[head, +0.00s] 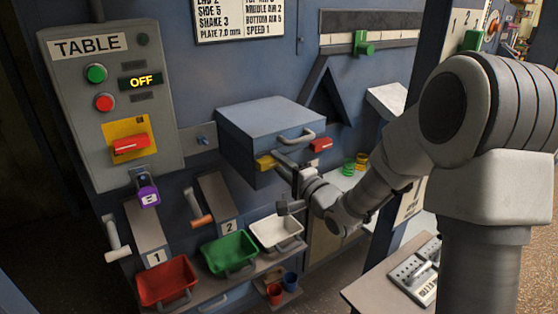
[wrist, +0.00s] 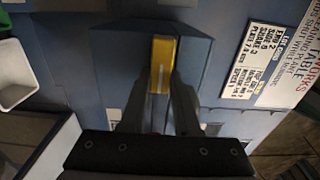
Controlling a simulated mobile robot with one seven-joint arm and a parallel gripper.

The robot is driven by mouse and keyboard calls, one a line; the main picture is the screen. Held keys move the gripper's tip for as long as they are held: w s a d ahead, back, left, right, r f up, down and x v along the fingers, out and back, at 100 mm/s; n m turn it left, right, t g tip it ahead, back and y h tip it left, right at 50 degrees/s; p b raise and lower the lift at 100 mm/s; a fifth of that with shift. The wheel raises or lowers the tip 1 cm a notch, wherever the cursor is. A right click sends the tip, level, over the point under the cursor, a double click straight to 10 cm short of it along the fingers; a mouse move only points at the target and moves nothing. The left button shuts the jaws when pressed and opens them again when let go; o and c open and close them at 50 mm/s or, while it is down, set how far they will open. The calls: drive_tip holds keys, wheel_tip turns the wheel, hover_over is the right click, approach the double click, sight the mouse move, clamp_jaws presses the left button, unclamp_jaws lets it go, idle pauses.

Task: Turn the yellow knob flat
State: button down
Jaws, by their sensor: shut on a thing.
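The yellow knob (head: 265,162) sits on the front of a blue-grey box (head: 262,120), near its left lower corner. In the head view its long side looks about level, but my gripper covers part of it. My gripper (head: 282,164) reaches it from the right front. In the wrist view the yellow knob (wrist: 163,55) shows a pale line along its length, and my two fingers (wrist: 162,88) are closed on its near end, one on each side.
A red knob (head: 321,145) and a grey handle (head: 297,138) are on the same box front, close to my gripper. Below are red (head: 167,282), green (head: 230,252) and white (head: 277,231) bins. A control panel (head: 84,150) reading OFF stands at left.

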idle(0.4)
drive_tip(key=c, duration=0.6)
unclamp_jaws()
drive_tip(key=shift+c, duration=0.2)
drive_tip(key=b+v, duration=0.9)
drive_tip(key=v, duration=0.8)
drive_tip(key=shift+b, duration=0.4)
drive_tip(key=shift+s+d, duration=0.15)
drive_tip(key=shift+s, duration=0.05)
drive_tip(key=shift+r, duration=0.15)
